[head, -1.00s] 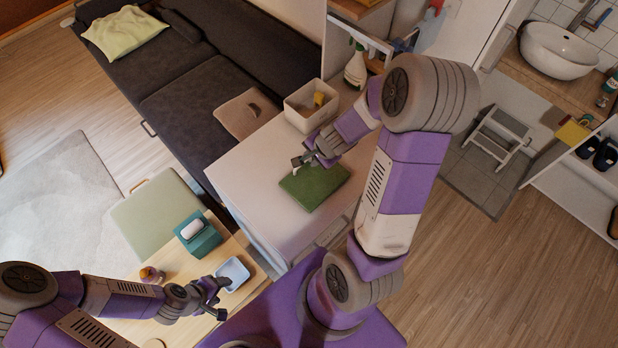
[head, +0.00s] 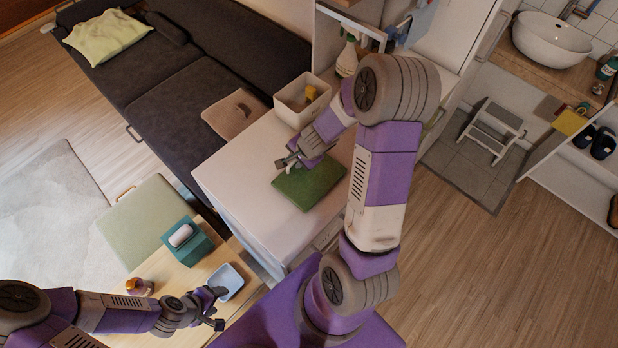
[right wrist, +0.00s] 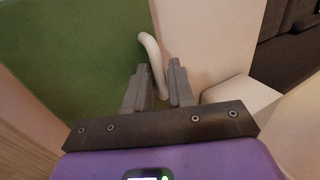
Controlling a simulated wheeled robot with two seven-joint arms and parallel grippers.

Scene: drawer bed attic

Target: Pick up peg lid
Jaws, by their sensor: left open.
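No part in view can be surely told as the peg lid. A flat green slab (head: 310,184) lies on the white cabinet top (head: 240,175); the right wrist view shows its green surface (right wrist: 75,55) with a pale curved bar (right wrist: 150,58) at its edge. My left gripper (head: 220,307) is open beside a pale blue tray (head: 230,283) on the wooden table.
A cream bin (head: 295,108) with a yellow item stands behind my right gripper, with a spray bottle (head: 347,57) beyond. A teal tissue box (head: 188,243) and a small orange-brown jar (head: 139,287) stand on the wooden table (head: 175,280). The cabinet top's left part is clear.

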